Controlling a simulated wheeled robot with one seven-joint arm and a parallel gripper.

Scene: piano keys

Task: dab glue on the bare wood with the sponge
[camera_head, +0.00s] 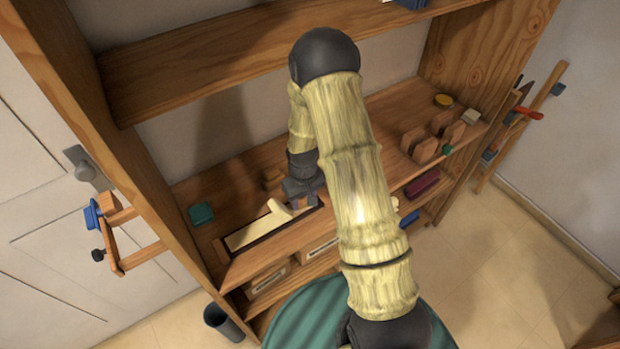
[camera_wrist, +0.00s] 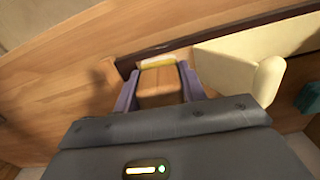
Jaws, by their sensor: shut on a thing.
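My gripper (camera_head: 302,203) is over the middle shelf, at the right end of a long pale key piece (camera_head: 255,232) in a dark-edged recess. In the wrist view its purple fingers (camera_wrist: 158,88) are shut on a brown block with a pale yellow far edge, which I take to be the sponge (camera_wrist: 160,84). The cream key piece (camera_wrist: 228,64), with a raised rounded end, is just right of the fingers. I cannot tell whether the sponge touches wood. The bare patch is not clear to me; my gripper hides part of that area.
A green block (camera_head: 201,213) lies left of the key piece. Wooden clamp-like blocks (camera_head: 420,146), a yellow round thing (camera_head: 443,100) and a pale block (camera_head: 471,116) stand right on the shelf. An upper shelf (camera_head: 210,65) overhangs behind. A clamp (camera_head: 122,238) hangs on the left post.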

